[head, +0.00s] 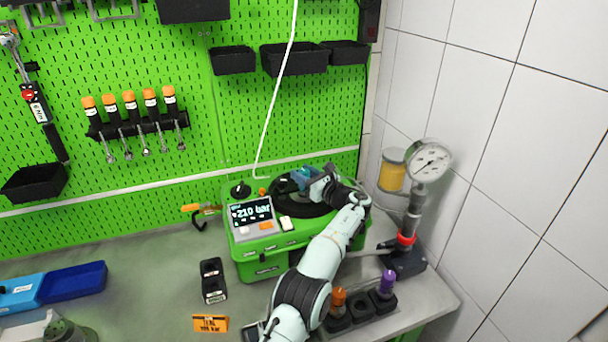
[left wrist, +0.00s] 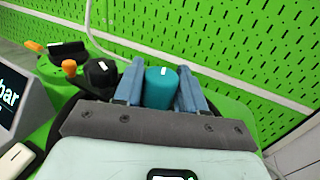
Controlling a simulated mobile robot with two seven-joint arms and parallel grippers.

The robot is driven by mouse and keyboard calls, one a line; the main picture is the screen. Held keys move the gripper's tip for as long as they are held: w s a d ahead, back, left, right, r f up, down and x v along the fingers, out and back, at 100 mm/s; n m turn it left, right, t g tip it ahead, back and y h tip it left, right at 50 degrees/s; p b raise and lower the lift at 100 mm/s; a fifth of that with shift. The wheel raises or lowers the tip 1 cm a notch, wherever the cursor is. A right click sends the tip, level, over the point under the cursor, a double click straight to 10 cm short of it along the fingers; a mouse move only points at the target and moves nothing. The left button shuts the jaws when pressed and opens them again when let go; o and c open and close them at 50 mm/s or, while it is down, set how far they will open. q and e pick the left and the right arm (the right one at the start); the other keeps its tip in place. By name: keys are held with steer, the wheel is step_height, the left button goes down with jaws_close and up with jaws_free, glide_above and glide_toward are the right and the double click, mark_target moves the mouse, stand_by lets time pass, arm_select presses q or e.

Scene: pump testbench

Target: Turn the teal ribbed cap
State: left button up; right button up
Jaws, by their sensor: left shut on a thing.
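The teal cap (left wrist: 160,88) sits between the two blue fingers of my left gripper (left wrist: 159,84) in the left wrist view, with a small white mark on its top. Its ribs are not clear at this size. In the head view my left gripper (head: 308,176) is over the back right of the green pump unit (head: 262,270) and shut on the cap, which is mostly hidden by the fingers there. The unit's display (head: 251,212) reads 210 bar. My right gripper is not in view.
A pressure gauge (head: 430,161) on a stand rises right of the unit. A black holder (head: 361,308) with orange and purple-topped items stands by my forearm. A blue tray (head: 75,283) lies at left.

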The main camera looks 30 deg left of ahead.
arm_select(q)
steer(key=o, duration=1)
steer(key=shift+c, duration=0.2)
steer(key=shift+d, duration=0.1)
steer(key=shift+s+d, duration=0.1)
steer(key=shift+d, duration=0.2)
steer(key=b+v, duration=0.2)
steer(key=v, duration=0.9)
steer(key=shift+s+d, duration=0.1)
steer(key=shift+s+d+r, duration=0.1)
steer(key=shift+s+d, duration=0.1)
steer(key=shift+d, duration=0.4)
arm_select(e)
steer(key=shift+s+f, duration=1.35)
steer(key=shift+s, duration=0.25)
